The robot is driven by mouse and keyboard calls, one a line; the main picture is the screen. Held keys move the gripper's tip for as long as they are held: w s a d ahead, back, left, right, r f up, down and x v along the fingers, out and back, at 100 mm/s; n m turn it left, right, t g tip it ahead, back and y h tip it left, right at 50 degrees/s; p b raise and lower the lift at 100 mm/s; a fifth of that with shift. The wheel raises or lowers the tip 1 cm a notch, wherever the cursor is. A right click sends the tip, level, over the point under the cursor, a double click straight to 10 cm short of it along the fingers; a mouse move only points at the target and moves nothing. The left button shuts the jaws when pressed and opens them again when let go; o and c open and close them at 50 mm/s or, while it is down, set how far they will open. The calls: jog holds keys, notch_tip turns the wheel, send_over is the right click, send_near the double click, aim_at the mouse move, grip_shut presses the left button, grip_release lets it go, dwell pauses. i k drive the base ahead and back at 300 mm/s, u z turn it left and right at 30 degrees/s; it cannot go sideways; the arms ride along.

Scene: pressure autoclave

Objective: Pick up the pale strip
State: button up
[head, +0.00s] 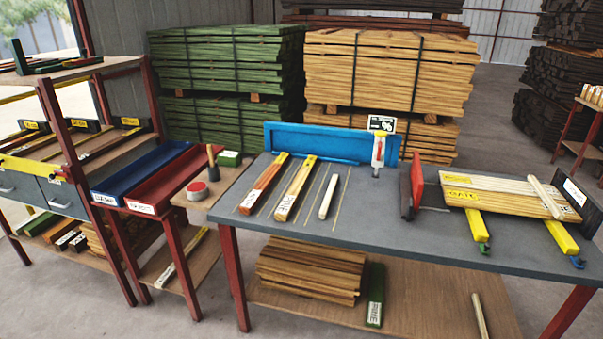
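A short pale strip (328,197) lies on the grey workbench (400,245), between thin yellow marked lines. To its left lie a light wooden strip (296,188) with a yellow end and a lettered near end, and a redder brown strip (264,184) with a pale labelled end. Another pale strip (545,196) lies across a pale wooden panel (495,193) at the right of the bench. My gripper is not in view.
A blue tray-like piece (320,142) stands along the bench's back edge, with a meter and sign (380,140) beside it. A red upright block (417,180) stands mid-bench. Yellow clamps (562,237) sit under the panel. The bench's front middle is clear. Red and blue trays (170,178) stand left.

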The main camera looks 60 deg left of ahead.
aim_at(322, 214)
jog(key=k, duration=0.15)
jog(key=u, duration=1.75)
jog(key=i, duration=0.25)
jog(key=u, duration=0.2)
